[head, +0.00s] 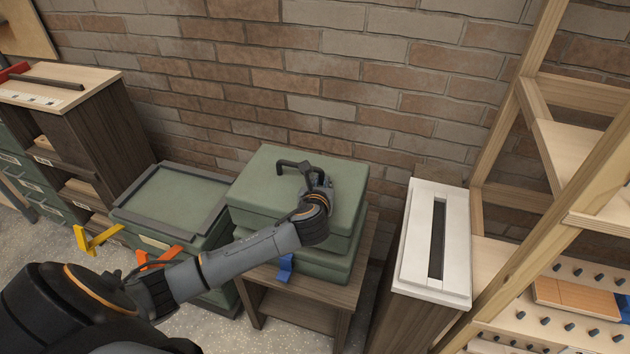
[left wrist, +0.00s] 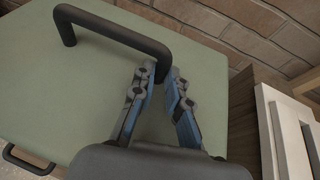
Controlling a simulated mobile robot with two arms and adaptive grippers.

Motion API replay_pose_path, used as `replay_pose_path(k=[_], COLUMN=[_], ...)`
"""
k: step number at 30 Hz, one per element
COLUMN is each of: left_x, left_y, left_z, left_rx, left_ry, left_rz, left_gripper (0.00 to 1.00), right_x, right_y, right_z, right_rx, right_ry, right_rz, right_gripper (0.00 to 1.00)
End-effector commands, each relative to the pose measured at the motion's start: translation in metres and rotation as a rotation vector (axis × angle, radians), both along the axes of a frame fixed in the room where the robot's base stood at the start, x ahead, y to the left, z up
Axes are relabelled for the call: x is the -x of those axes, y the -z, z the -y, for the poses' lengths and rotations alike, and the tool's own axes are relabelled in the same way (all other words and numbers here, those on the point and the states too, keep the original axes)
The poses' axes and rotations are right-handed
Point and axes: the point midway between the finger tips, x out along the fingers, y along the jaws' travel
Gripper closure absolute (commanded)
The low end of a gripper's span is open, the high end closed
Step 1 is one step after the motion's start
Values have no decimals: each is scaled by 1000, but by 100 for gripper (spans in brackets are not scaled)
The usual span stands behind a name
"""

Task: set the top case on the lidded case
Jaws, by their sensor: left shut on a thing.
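The top case (head: 265,182) is a green box with a dark handle (head: 292,166) on its lid. My left gripper (head: 316,186) is shut on one end of this handle. In the left wrist view the fingers (left wrist: 161,82) close around the end of the handle (left wrist: 110,32), above the green lid (left wrist: 60,95). Another green case (head: 312,268) with a blue latch (head: 285,267) lies directly beneath the top case. I cannot tell whether the two touch. The arm hides part of their front. My right gripper is out of view.
The green cases are over a wooden side table (head: 300,312). A green chest with a dark-rimmed top (head: 180,190) and an orange latch (head: 160,258) stands left. A white slotted box (head: 420,250) and wooden shelving (head: 520,180) stand right. A brick wall (head: 280,70) closes the back.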

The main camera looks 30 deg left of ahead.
Motion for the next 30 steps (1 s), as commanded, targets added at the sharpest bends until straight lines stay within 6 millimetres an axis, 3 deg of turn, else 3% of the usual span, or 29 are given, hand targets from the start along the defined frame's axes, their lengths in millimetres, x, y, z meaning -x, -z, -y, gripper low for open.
replay_pose_path(k=[5, 12, 21, 22, 24, 30], left_x=[-10, -8, -8, -6, -6, -6], left_y=[5, 32, 34, 38, 38, 38], left_z=[0, 0, 0, 1, 1, 1], left_rx=[-3, -5, -5, 0, 0, 0], left_ry=[2, 2, 3, 1, 1, 1], left_rz=[9, 7, 9, 0, 0, 0], left_gripper=[100, 100, 100, 80, 65, 63], right_x=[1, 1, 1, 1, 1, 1], right_y=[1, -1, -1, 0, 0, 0], right_z=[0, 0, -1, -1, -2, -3], right_rx=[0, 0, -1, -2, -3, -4], right_ry=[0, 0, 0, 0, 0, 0], right_rz=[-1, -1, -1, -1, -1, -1], right_gripper=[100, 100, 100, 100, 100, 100])
